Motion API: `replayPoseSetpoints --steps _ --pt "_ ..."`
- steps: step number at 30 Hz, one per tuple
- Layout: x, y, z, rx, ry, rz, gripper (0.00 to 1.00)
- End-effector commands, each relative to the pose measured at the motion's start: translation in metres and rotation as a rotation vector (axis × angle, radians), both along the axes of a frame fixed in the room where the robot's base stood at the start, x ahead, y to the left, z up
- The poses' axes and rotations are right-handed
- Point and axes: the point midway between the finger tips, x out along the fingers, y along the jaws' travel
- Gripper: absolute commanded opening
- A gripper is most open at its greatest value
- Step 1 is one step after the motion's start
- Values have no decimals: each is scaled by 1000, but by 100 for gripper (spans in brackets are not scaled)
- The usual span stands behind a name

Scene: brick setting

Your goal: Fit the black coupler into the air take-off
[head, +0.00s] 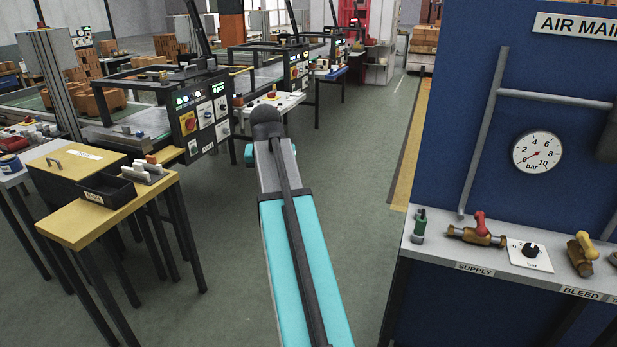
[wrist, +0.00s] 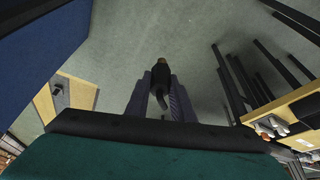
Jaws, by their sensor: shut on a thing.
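In the wrist view my gripper (wrist: 160,88) is shut on the black coupler (wrist: 157,88). The coupler has a brass-coloured tip pointing away from me, and a dark hose-like piece shows behind it between the fingers. Only floor shows beyond the tip. In the head view my arm reaches forward, and its end hides the gripper and coupler. I cannot pick out the air take-off with certainty.
The blue air-main panel (head: 450,130) stands at right, with a gauge (head: 536,152) above a grey shelf (head: 480,256). The shelf bears a red-handled supply valve (head: 478,232) and a yellow-handled bleed valve (head: 582,252). A yellow table (head: 80,225) stands at left. Floor between is clear.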

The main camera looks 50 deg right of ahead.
Motion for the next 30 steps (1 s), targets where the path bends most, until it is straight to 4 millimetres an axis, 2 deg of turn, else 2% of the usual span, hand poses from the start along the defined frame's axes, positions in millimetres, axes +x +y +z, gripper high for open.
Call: replayPoseSetpoints --steps 1,6,15,24,30 --pt "10 18 -3 0 0 39 0" --pt "37 71 -9 1 -1 158 0" --pt "73 167 -21 1 -2 365 0" --pt "94 267 -32 -1 -7 573 0" --pt "98 333 -40 -1 -9 706 0"
